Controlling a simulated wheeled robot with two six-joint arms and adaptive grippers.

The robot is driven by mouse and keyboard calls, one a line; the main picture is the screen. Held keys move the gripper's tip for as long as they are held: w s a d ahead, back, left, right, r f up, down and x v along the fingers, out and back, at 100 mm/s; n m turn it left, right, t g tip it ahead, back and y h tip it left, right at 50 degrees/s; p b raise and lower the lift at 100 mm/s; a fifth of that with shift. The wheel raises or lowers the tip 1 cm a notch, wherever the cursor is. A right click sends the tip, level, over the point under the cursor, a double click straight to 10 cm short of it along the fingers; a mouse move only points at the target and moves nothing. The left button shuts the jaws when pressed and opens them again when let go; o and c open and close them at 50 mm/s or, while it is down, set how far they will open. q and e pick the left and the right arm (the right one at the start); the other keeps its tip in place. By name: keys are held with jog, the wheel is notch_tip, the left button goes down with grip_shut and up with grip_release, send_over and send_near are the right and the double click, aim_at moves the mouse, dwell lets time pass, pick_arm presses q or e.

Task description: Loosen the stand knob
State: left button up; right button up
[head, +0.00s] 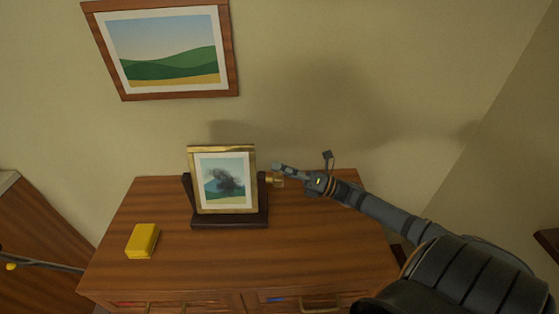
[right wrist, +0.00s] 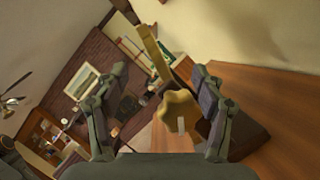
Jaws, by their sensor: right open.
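The gold stand knob (right wrist: 178,112) has a lobed, star-like rim and a pale stub at its centre. In the right wrist view it lies between the two fingers, nearer the right one; contact cannot be made out. My right gripper (right wrist: 159,70) is open around it. In the head view the knob (head: 277,182) is small, at the right side of the dark stand (head: 230,220), with my right gripper (head: 283,172) beside it. The stand holds a gold-framed landscape picture (head: 222,208) with a dark smudge on it. My left gripper cannot be made out.
A yellow block (head: 141,242) lies on the wooden dresser (head: 300,245), left of the stand. The dresser top in front is clear. A larger framed landscape (head: 160,50) hangs on the wall behind. A thin dark bar crosses the left edge.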

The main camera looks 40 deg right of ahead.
aim_at(279, 180)
notch_tip(279, 180, up, 6)
jog(key=shift+s+a+f, duration=0.1)
jog(key=shift+s+f, duration=0.05)
jog(key=shift+f, duration=0.05)
jog(key=shift+r, duration=0.2)
jog(key=shift+r, duration=0.1)
jog(key=s+d+f+m+g+h+p, duration=0.4)
jog(key=s+d+f+m+p, duration=0.3)
jog(key=m+p, duration=0.8)
jog(key=w+a+f+b, duration=0.1)
jog(key=w+a+b, duration=0.1)
jog(key=b, duration=0.2)
jog(key=w+a+f+m+b, duration=0.1)
jog(key=w+a+b, duration=0.1)
jog(key=b, duration=0.2)
jog(key=w+a+f+m+b, duration=0.1)
jog(key=w+a+b, duration=0.1)
jog(key=b, duration=0.3)
jog(key=shift+a, duration=0.55)
jog(key=shift+w+a+b, duration=0.2)
jog(key=shift+a+b, duration=0.05)
jog(key=shift+b, duration=0.1)
jog(key=shift+r, duration=0.2)
jog(key=shift+c, duration=0.4)
